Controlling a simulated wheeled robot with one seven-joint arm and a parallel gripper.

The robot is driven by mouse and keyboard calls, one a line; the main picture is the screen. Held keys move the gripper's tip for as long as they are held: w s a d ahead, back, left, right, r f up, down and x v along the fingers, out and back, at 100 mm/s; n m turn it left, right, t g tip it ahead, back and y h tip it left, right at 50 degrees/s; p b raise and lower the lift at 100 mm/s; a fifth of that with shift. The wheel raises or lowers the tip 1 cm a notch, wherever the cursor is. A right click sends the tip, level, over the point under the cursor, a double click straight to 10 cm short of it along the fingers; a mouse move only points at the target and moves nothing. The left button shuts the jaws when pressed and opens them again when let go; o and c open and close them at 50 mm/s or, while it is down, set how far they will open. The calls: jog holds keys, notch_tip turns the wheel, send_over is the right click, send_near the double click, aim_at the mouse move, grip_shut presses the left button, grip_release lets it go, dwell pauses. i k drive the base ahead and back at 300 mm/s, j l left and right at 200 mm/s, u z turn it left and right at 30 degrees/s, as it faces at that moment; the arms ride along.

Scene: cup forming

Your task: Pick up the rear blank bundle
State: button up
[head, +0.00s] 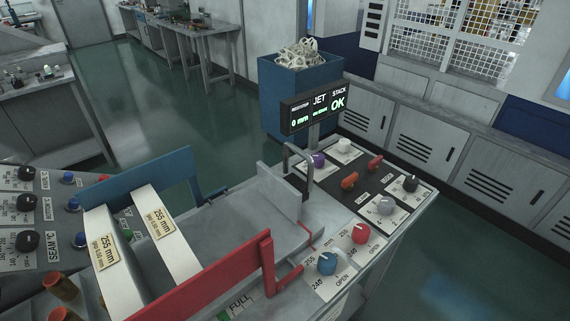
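Two white blank bundles stand side by side at the lower left, between a blue side guide (148,176) and a red side guide (215,284). The left bundle (106,268) and the right bundle (170,241) each carry a tan label reading 255 mm. A narrow gap separates them. The frame does not settle which one counts as the rear bundle. Their lower parts are partly hidden by the red guide. My gripper is not in view.
A blue scrap bin (290,85) stands behind. Another knob panel (50,222) is at left.

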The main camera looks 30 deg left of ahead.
aim_at(179, 258)
jog(key=u, duration=1.35)
jog(key=l, duration=0.4)
